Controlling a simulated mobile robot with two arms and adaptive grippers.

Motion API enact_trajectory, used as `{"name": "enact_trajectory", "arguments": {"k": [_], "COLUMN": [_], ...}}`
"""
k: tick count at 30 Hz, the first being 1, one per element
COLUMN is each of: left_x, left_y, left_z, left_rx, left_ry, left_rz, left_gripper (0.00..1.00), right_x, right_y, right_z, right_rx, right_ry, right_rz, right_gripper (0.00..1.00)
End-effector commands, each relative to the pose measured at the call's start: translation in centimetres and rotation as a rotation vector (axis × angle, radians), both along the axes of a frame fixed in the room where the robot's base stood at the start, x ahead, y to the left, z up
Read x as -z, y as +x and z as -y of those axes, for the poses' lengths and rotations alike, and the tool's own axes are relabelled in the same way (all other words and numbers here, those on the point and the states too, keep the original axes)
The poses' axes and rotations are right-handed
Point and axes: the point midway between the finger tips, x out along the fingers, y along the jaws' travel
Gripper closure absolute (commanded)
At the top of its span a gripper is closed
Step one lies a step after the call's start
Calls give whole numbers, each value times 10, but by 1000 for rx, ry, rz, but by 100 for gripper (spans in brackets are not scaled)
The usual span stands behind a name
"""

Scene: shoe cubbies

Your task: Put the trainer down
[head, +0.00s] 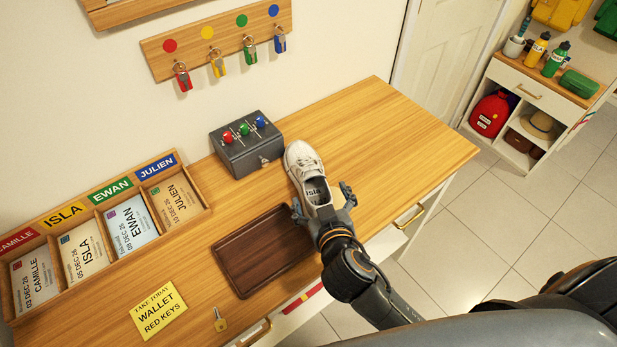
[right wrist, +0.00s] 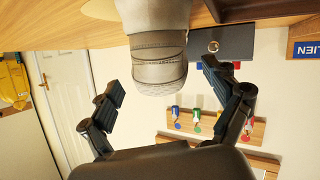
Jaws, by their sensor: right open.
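The white trainer (head: 302,163), marked "Isla" inside, is on the wooden bench top, toe toward the grey box. Its heel faces my right gripper (head: 323,201). The gripper's two fingers are spread wide, one on each side of the heel end. In the right wrist view the trainer's heel (right wrist: 158,60) hangs in the picture between the open fingers (right wrist: 163,80), with a gap on either side. The picture is turned over there, with the bench at the top. My left gripper is in neither view.
A brown tray (head: 226,262) lies left of the trainer. A card rack (head: 186,228), yellow note (head: 158,308) and small key (head: 220,320) are further left. The bench top is clear to the right.

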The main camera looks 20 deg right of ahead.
Motion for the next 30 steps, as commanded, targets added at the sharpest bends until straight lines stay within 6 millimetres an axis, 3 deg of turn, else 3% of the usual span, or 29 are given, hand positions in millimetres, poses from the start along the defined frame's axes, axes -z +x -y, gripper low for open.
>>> {"name": "enact_trajectory", "arguments": {"k": [9,19,30], "left_x": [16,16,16], "left_y": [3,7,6], "left_z": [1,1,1], "left_rx": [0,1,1], "left_ry": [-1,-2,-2], "left_rz": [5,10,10], "left_gripper": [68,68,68], "right_x": [15,17,16], "right_y": [41,48,48], "right_z": [-1,0,0], "right_rx": [0,-1,-2], "right_ry": [-3,-1,-1], "right_rz": [1,-1,2], "right_gripper": [11,11,85]}}
